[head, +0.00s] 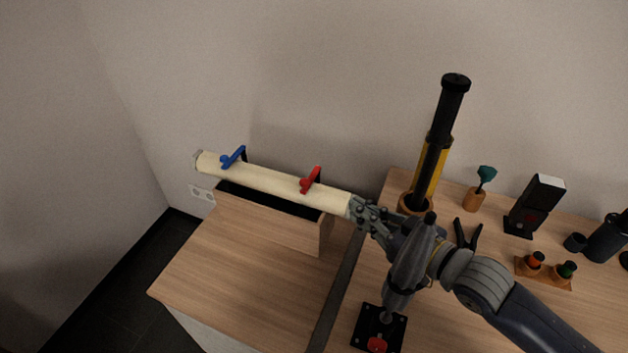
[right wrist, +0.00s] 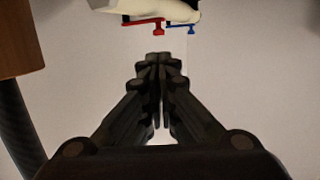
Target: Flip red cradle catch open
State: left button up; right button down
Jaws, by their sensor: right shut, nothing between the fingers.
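A long cream tube (head: 275,181) lies in a wooden cradle box (head: 275,222) with a dark inside. A red catch (head: 310,181) sits across the tube toward its right end, and a blue catch (head: 233,157) sits toward its left end. My right gripper (head: 354,207) is shut and empty at the tube's right end; I cannot tell whether it touches. In the right wrist view the shut fingers (right wrist: 158,60) point at the red catch (right wrist: 146,24), with the blue catch (right wrist: 182,27) beyond it and a gap between. My left gripper does not show.
A tall black and yellow tube (head: 436,140) stands in a wooden holder behind my right arm. A black box with a red knob (head: 378,344) is at the front. Small holders with orange and green tops (head: 545,268) and a black stand (head: 534,205) are at the right. The front left table is clear.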

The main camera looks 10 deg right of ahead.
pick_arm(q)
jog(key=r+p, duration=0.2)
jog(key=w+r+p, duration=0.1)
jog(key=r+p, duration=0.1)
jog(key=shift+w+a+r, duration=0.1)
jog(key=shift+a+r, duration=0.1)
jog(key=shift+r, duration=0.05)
pick_arm(e)
jog(key=s+a+x, duration=0.1)
jog(key=a+x, duration=0.1)
jog(key=x, duration=1.5)
jog(key=shift+w+r, duration=0.25)
jog(key=shift+r, duration=0.05)
jog(key=v, duration=1.2)
